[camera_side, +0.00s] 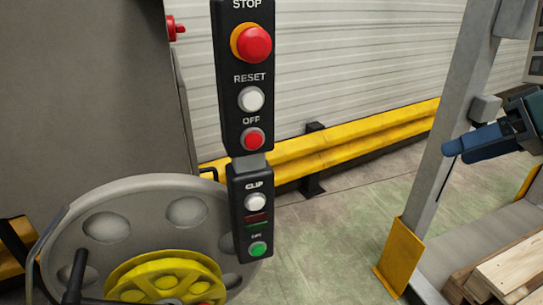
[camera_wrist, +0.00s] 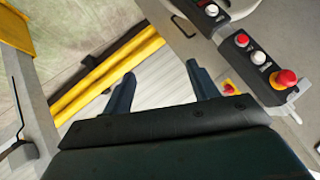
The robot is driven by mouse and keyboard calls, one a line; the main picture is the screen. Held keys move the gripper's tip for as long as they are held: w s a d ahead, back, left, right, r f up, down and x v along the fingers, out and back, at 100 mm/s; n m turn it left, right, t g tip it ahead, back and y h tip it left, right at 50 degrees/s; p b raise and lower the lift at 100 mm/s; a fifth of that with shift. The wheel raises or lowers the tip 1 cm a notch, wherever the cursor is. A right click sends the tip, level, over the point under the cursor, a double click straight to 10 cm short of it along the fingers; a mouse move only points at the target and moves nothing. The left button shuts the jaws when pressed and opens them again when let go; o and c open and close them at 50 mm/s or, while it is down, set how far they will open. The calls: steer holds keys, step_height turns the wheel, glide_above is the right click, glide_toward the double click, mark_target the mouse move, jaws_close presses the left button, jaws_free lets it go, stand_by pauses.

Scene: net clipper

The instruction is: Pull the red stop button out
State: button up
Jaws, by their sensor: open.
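The red stop button (camera_side: 254,44) is a round mushroom head on a yellow ring, near the top of the black control panel (camera_side: 229,105) under the word STOP. It also shows in the wrist view (camera_wrist: 285,78) at the right, beyond my right finger. My gripper (camera_wrist: 163,70) is open, with two dark blue fingers spread wide and nothing between them. In the side view, a blue finger of it shows at the right edge, well apart from the panel. The button is not touched.
Below the stop button are a white RESET button (camera_side: 251,99) and a red OFF button (camera_side: 253,139). A lower box holds a white CLIP button (camera_side: 256,202) and a green button (camera_side: 258,248). A yellow rail (camera_side: 360,133) runs behind.

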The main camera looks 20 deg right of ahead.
steer(key=w+a+r+m+y, duration=0.2)
steer(key=w+a+r+y, duration=0.4)
steer(key=a, duration=0.3)
steer(key=m+g+y, duration=0.1)
steer(key=m+y, duration=0.1)
steer(key=y, duration=0.3)
glide_toward(272, 46)
steer(key=d, duration=0.2)
steer(key=shift+s+a+f, duration=0.15)
steer(key=shift+s+a, duration=0.05)
steer(key=shift+s, duration=0.05)
steer(key=shift+a, duration=0.15)
steer(key=shift+r+x, duration=0.2)
steer(key=shift+x, duration=6.5)
